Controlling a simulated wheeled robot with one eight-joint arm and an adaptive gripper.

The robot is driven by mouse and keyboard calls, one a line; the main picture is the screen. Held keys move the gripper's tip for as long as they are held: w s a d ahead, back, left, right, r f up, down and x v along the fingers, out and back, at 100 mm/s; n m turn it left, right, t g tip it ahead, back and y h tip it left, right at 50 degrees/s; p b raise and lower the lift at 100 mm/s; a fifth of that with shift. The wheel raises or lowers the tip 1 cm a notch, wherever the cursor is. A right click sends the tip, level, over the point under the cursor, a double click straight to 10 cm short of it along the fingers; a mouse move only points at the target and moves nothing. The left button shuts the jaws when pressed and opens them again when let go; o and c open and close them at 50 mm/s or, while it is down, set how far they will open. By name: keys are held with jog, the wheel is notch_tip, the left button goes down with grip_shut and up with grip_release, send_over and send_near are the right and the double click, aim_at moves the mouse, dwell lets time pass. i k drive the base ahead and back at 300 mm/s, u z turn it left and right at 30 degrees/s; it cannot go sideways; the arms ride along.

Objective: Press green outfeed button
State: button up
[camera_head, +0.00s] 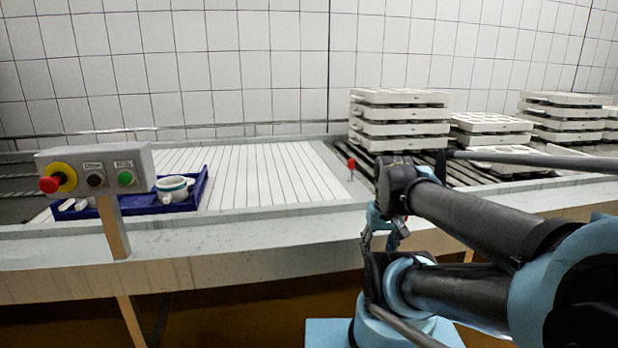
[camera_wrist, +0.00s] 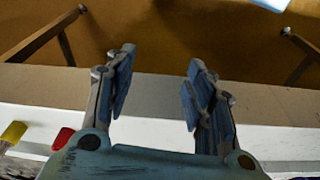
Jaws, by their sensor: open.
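The green button (camera_head: 126,178) is at the right end of a grey control box (camera_head: 146,160) on a post, at the left of the head view. A small label that I cannot read is above it. My gripper (camera_head: 384,238) is far to the right of the box, in front of the table's front edge, and partly hidden by my arm. In the wrist view my gripper's fingers (camera_wrist: 160,62) are apart with nothing between them. The control box does not show in the wrist view.
The box also bears a black button (camera_head: 96,180) and a red knob (camera_head: 48,184) on yellow. A blue tray (camera_head: 200,190) with a white pot (camera_head: 174,190) is behind it. White mould stacks (camera_head: 400,114) stand right. A red-topped pin (camera_head: 351,164) stands mid-table.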

aim_at(125, 178)
jog(key=u, duration=1.75)
jog(key=k, duration=0.1)
jog(key=u, duration=0.15)
